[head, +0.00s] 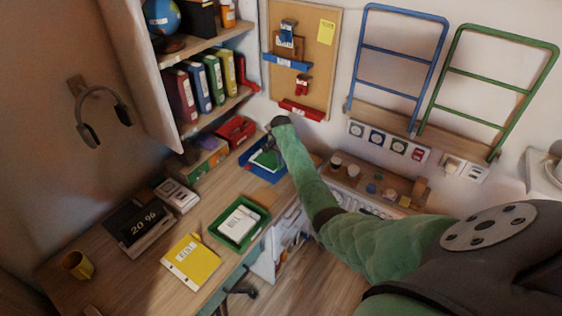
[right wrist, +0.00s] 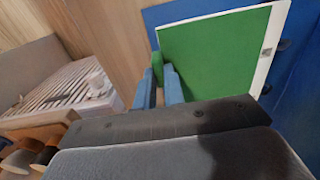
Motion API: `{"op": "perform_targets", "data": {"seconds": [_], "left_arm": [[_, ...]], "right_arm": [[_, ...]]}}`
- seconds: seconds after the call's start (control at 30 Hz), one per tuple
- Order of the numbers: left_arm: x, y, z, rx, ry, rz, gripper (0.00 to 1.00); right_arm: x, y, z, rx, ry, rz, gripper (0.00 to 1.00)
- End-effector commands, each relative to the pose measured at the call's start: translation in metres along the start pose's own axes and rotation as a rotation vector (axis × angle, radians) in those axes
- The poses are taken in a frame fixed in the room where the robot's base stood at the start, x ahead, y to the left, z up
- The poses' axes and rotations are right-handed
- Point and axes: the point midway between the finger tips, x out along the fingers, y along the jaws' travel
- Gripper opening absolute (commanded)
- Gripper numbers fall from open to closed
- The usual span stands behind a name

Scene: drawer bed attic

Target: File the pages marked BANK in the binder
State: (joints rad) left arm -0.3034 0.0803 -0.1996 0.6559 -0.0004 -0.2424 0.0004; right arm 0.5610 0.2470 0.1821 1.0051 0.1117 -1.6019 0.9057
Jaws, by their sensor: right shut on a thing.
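My right gripper (head: 268,150) reaches over the blue tray (head: 247,171) at the back of the desk. In the right wrist view its blue fingers (right wrist: 158,88) are shut on a small rounded green piece (right wrist: 157,66). This piece is at the near edge of a green sheet or cover (right wrist: 215,60) with a white border; I cannot tell whether they are joined. A green tray (head: 217,232) holds white labelled pages (head: 239,224). A yellow sheet or folder (head: 191,262) with a white label lies at the desk's front. I cannot read the labels surely. My left gripper is not in view.
Several coloured binders, including a green one (head: 213,77), stand on the shelf above. A low shelf with small jars (head: 372,188) is right of my arm.

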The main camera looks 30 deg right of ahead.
Motion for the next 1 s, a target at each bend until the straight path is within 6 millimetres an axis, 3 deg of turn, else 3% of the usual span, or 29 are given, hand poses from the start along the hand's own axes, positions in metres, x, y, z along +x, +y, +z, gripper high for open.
{"op": "perform_targets", "data": {"seconds": [1.0], "left_arm": [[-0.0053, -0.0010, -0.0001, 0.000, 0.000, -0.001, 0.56]], "right_arm": [[0.0033, 0.0000, -0.0001, 0.000, 0.000, 0.000, 0.00]]}}
